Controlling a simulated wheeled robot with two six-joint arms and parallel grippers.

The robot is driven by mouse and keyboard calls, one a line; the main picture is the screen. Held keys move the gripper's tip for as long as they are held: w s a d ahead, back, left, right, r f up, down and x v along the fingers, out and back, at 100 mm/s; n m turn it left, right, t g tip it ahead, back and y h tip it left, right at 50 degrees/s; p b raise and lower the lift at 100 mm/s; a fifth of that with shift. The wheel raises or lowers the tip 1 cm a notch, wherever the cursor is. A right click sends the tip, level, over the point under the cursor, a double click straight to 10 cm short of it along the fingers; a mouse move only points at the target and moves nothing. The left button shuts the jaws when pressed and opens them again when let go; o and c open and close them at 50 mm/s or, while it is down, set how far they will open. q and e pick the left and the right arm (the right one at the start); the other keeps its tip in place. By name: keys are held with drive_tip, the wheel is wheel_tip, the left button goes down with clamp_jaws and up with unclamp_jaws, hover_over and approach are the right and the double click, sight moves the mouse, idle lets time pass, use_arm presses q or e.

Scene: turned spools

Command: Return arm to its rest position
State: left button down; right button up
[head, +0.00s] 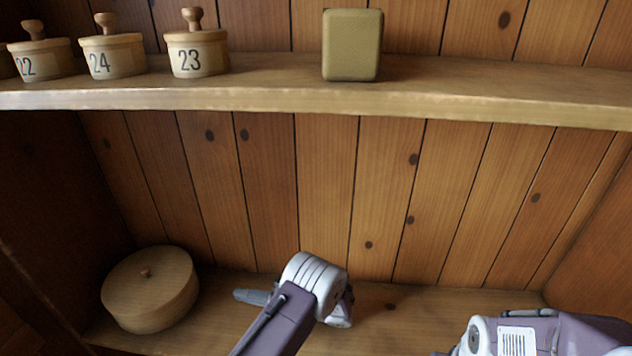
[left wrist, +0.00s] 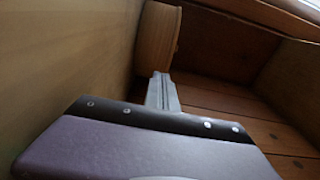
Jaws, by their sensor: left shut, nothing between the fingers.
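My left arm reaches up from the bottom of the head view over the lower shelf. Its gripper (head: 246,297) points left, toward a round wooden box, with a clear gap between them. In the left wrist view the fingers (left wrist: 162,92) are together and hold nothing. Part of my right arm (head: 545,335) shows at the lower right of the head view; its gripper is out of sight. The round lidded box (head: 150,290) with a small knob stands on the lower shelf at left; a round wooden side, apparently its own, shows beyond the fingers (left wrist: 158,40).
The upper shelf (head: 480,97) holds knobbed wooden pots numbered 22 (head: 42,60), 24 (head: 113,56) and 23 (head: 197,53), and an olive block (head: 352,46). The lower shelf (head: 400,300) is bare between my arms. A plank back wall (head: 330,190) closes the cabinet.

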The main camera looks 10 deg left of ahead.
use_arm(q)
drive_tip(key=s+a+r+n+g+h+p, duration=0.2)
drive_tip(key=s+r+n, duration=0.1)
drive_tip(key=r, duration=0.4)
drive_tip(key=s+a+r+n+g+h+p, duration=0.2)
drive_tip(key=s+a+r+h, duration=0.1)
drive_tip(key=r, duration=0.4)
drive_tip(key=s+d+f+h+p, duration=0.2)
drive_tip(key=s+d+h, duration=0.1)
drive_tip(key=s+h, duration=0.4)
drive_tip(key=d+f+m+t+h, duration=0.2)
drive_tip(key=d+t+h, duration=0.1)
drive_tip(key=d, duration=0.3)
drive_tip(key=d+f+m+t+h, duration=0.3)
drive_tip(key=d, duration=0.4)
drive_tip(key=shift+w+d+f, duration=0.2)
drive_tip(key=shift+d+f, duration=0.05)
drive_tip(key=shift+f, duration=0.05)
